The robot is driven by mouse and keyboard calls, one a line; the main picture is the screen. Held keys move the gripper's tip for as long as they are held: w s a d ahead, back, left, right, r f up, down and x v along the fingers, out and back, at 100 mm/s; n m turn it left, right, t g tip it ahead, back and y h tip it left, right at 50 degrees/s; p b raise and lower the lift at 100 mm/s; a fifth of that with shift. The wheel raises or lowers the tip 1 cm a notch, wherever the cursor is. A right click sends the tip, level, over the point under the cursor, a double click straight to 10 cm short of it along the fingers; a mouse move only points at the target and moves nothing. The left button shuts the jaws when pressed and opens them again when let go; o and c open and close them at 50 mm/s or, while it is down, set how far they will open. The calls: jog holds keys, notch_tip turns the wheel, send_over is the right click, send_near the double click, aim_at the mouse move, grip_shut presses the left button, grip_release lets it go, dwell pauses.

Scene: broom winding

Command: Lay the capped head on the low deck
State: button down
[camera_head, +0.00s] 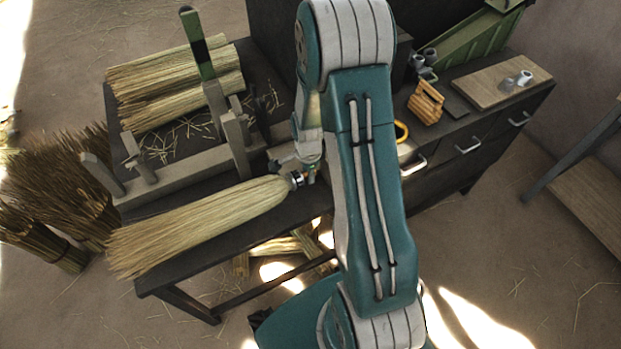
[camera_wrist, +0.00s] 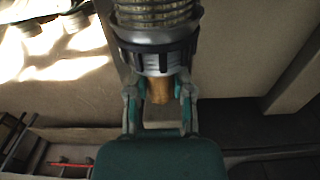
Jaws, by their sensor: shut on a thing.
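The capped head is a long pale straw bundle (camera_head: 200,225) with its fanned end toward the lower left and a dark and silver cap (camera_head: 297,180) at its neck. My gripper (camera_head: 308,172) is at the cap end, partly hidden by my arm. In the wrist view, my gripper (camera_wrist: 160,108) is shut on the wooden stub below the cap (camera_wrist: 155,50), one finger on each side. The head appears over the bench's front edge; I cannot tell whether it touches the bench. A low wooden surface (camera_head: 585,185) at the right edge may be the low deck.
The dark bench (camera_head: 250,215) carries a wooden clamp frame (camera_head: 190,175) and straw bundles (camera_head: 175,80). Straw sheaves (camera_head: 60,190) stand at left. The floor at lower right is mostly clear.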

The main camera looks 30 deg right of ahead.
jog(key=shift+w+d+f, duration=0.1)
jog(key=shift+w+f, duration=0.2)
jog(key=shift+f, duration=0.3)
jog(key=shift+d+f, duration=0.25)
jog(key=shift+f, duration=1)
jog(key=shift+w+d+f, duration=0.1)
jog(key=shift+d+f, duration=0.25)
jog(key=c, duration=0.5)
grip_release()
jog(key=shift+a, duration=0.4)
